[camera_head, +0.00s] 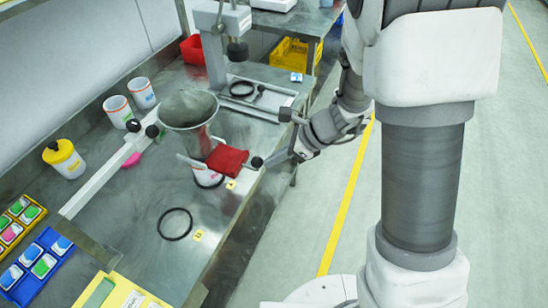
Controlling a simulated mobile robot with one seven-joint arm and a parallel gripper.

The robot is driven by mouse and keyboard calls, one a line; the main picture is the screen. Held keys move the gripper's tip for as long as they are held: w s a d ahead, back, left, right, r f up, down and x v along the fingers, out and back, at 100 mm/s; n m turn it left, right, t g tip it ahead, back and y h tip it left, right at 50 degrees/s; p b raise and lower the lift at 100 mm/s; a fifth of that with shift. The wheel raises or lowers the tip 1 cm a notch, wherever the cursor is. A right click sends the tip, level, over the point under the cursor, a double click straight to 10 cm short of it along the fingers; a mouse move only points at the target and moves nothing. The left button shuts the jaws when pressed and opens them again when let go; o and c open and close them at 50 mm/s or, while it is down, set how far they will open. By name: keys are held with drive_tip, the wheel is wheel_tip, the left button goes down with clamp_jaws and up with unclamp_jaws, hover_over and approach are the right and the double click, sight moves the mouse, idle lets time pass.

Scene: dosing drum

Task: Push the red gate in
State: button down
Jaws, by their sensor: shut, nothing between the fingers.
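The red gate (228,158) is a flat red block below the grey metal funnel (188,108). A dark round knob (257,162) shows at its right side. My gripper (272,159) is at the right of the gate, its shut, empty fingers pointing left at the knob. The tips look very close to the knob; I cannot tell whether they touch it. A white cup (208,178) stands under the gate and is partly hidden by it.
A white bar (108,176) slants left of the funnel. White cups (118,111) and a yellow-lidded jar (64,159) stand near the wall. A black ring (175,224) lies on the metal bench (135,235). A scale-like stand (213,45) is behind. The floor right of the bench is clear.

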drive_tip(key=w+a, duration=0.3)
drive_tip(key=a, duration=0.5)
drive_tip(key=shift+w+r, duration=0.1)
drive_tip(key=shift+r, duration=0.05)
drive_tip(key=shift+d, duration=0.1)
drive_tip(key=p, duration=0.2)
approach(243, 159)
drive_tip(key=v, duration=0.7)
drive_tip(key=shift+d, duration=0.2)
